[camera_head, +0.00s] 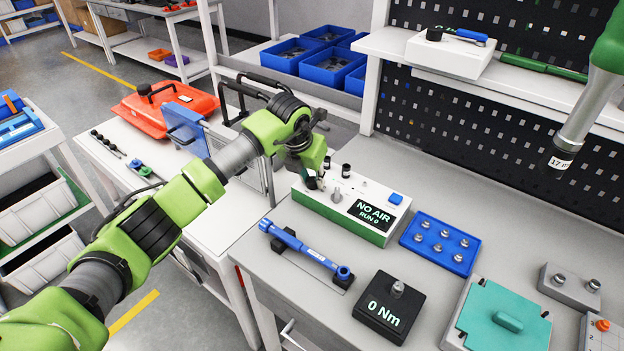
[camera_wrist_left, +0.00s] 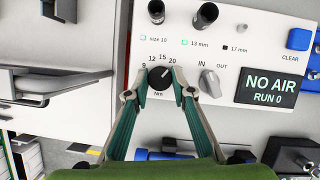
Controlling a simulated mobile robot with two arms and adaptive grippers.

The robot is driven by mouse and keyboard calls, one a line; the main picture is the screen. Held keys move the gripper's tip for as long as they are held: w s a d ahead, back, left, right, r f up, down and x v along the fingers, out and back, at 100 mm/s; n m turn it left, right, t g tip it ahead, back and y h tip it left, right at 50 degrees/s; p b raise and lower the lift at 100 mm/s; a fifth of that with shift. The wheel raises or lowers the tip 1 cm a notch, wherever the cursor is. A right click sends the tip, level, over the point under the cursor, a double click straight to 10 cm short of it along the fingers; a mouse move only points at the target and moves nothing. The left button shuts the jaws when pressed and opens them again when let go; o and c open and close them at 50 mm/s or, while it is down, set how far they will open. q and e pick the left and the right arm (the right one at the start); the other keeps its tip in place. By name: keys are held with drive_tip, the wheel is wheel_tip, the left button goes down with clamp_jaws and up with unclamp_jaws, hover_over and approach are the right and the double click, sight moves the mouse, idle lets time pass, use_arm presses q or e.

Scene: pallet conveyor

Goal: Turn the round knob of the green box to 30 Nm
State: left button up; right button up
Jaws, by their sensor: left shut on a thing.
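The green box (camera_head: 345,230) has a white top and a green lower edge, and stands on the bench; its white top (camera_wrist_left: 215,60) fills much of the wrist view. The round black knob (camera_wrist_left: 160,79) sits between the fingertips of my left gripper (camera_wrist_left: 160,92), which is shut on it. Printed marks 9, 12, 15 and 20 run above the knob, with Nm below. A pale line on the knob seems to point up and right, near 20; I see no 30. In the head view, my left gripper (camera_head: 314,183) hides the knob. My right gripper is not in view.
Beside the knob are a grey IN/OUT switch (camera_wrist_left: 209,82) and a NO AIR display (camera_head: 372,213). A blue torque wrench (camera_head: 305,248), a black 0 Nm block (camera_head: 389,307) and a blue tray (camera_head: 440,242) stand nearby. A tool marked 17 (camera_head: 575,125) hangs at right.

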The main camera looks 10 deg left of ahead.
use_arm(q)
drive_tip(key=shift+w+a+f+m+h+b, duration=0.15)
drive_tip(key=shift+m+h+b, duration=0.25)
drive_tip(key=shift+m+b, duration=0.7)
drive_tip(key=m+b, duration=0.2)
drive_tip(key=shift+m+g+h, duration=0.4)
drive_tip(key=m+b, duration=0.1)
drive_tip(key=m, duration=0.1)
drive_tip(key=shift+m+g+h, duration=0.3)
drive_tip(key=shift+g+h, duration=0.1)
drive_tip(key=shift+w+r+m+g+h+b, duration=0.15)
drive_tip(key=shift+m+g+b, duration=0.15)
drive_tip(key=shift+m, duration=0.5)
drive_tip(key=shift+s+r+m+g+h+b, duration=0.15)
drive_tip(key=shift+m+g+b, duration=0.15)
drive_tip(key=shift+m, duration=0.5)
drive_tip(key=shift+w+a, duration=0.1)
drive_tip(key=o, duration=1.1)
drive_tip(key=shift+f, duration=0.1)
